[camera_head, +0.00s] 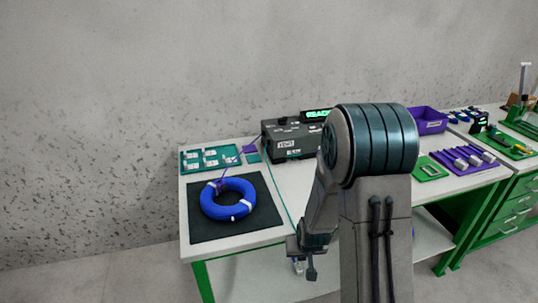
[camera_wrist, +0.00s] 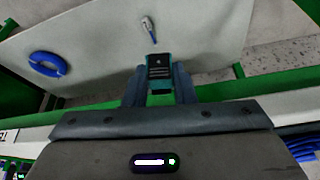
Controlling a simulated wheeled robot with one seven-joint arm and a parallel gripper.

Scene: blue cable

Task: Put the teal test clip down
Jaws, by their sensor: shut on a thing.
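In the wrist view, the teal test clip (camera_wrist: 160,73) with a dark labelled face is between the two fingers of my gripper (camera_wrist: 158,86), which is shut on it. The clip is held over the front edge of a pale surface, and I see no contact with that surface. In the head view, my gripper (camera_head: 306,264) hangs low in front of the bench, below its top. The clip cannot be made out clearly there.
A blue cable coil (camera_head: 228,199) lies on a black mat (camera_head: 262,232) on the bench. A teal tray (camera_head: 190,168), a dark tester box (camera_head: 287,145) and a purple bin (camera_head: 428,123) stand behind. The wrist view shows a blue ring (camera_wrist: 48,65) and a small connector (camera_wrist: 148,28).

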